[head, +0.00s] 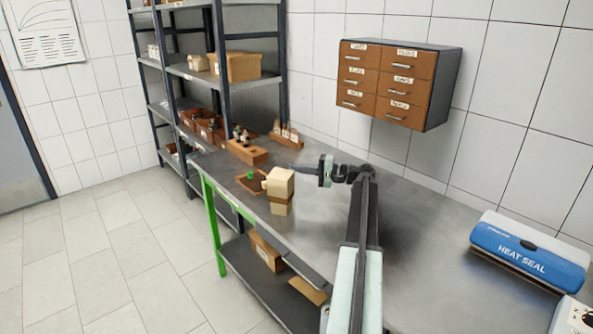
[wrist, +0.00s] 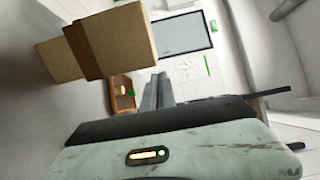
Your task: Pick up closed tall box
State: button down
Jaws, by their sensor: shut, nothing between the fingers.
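The closed tall box (head: 281,184) is beige cardboard with a brown band around it. It stands upright near the left front edge of the grey bench (head: 415,205). In the wrist view the box (wrist: 128,38) fills the upper left and appears tilted. My gripper (head: 297,169) reaches left over the bench, just right of and behind the box top in the head view. Its fingers (wrist: 158,90) are shut and empty, with the box to their left in the wrist view. I see no contact with the box.
A small brown tray (head: 245,184) with a green item lies left of the box. A wooden block holder (head: 248,152) and a rack (head: 287,137) stand behind. A blue heat sealer (head: 527,250) is at the right. Drawers (head: 385,80) hang on the wall. The middle bench is clear.

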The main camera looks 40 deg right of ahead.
aim_at(289, 201)
notch_tip(289, 201, down, 10)
jog(key=b, duration=0.8)
jog(key=shift+s+a+r, duration=0.2)
jog(key=shift+a+r, duration=0.05)
jog(key=shift+a, duration=0.25)
jog(key=a, duration=0.2)
jog(key=s+a, duration=0.1)
jog(key=a, duration=0.1)
jog(key=s+a, duration=0.1)
jog(key=a, duration=0.2)
jog(key=shift+a, duration=0.1)
